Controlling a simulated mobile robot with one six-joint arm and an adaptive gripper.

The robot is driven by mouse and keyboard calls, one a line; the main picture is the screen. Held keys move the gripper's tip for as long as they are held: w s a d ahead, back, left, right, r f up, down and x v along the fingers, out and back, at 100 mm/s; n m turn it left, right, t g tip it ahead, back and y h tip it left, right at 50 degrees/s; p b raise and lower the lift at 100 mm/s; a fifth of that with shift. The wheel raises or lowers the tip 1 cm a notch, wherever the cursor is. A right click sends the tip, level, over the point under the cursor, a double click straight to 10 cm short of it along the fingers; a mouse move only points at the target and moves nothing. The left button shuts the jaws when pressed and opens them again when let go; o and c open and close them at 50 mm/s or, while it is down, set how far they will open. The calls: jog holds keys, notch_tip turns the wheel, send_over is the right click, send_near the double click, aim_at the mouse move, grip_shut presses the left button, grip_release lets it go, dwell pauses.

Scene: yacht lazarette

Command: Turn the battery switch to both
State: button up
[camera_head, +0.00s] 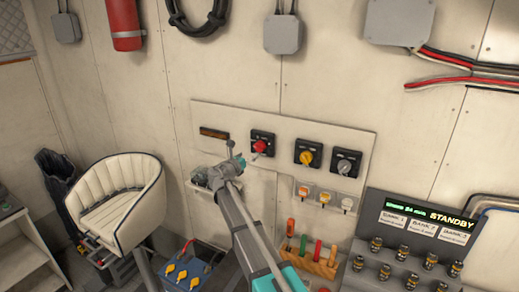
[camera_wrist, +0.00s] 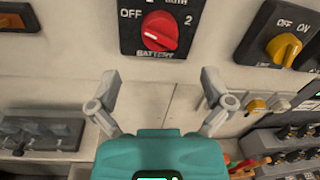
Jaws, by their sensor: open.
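The battery switch has a red knob (camera_wrist: 160,31) on a black plate marked BATTERY, with OFF at the left, 2 at the right and BOTH partly cut off at the top edge. A pale mark shows on the knob's left side; I cannot tell for sure which label it points to. In the head view the red knob (camera_head: 260,146) is on the wall panel, just right of my gripper (camera_head: 236,158). In the wrist view my gripper (camera_wrist: 160,80) is open and empty, its fingers spread below the switch plate, apart from the knob.
Right of the battery switch are a yellow OFF/ON switch (camera_head: 307,157) and a grey switch (camera_head: 346,166). Below are small covered switches (camera_head: 325,196), a wooden rack of coloured handles (camera_head: 310,262) and a display console (camera_head: 420,225). A blue battery box (camera_head: 190,272) and white seat (camera_head: 120,200) stand left.

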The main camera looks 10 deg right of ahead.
aim_at(257, 149)
jog(key=x, duration=0.7)
jog(key=shift+w+d, duration=0.15)
jog(key=shift+d, duration=0.05)
jog(key=shift+c, duration=0.3)
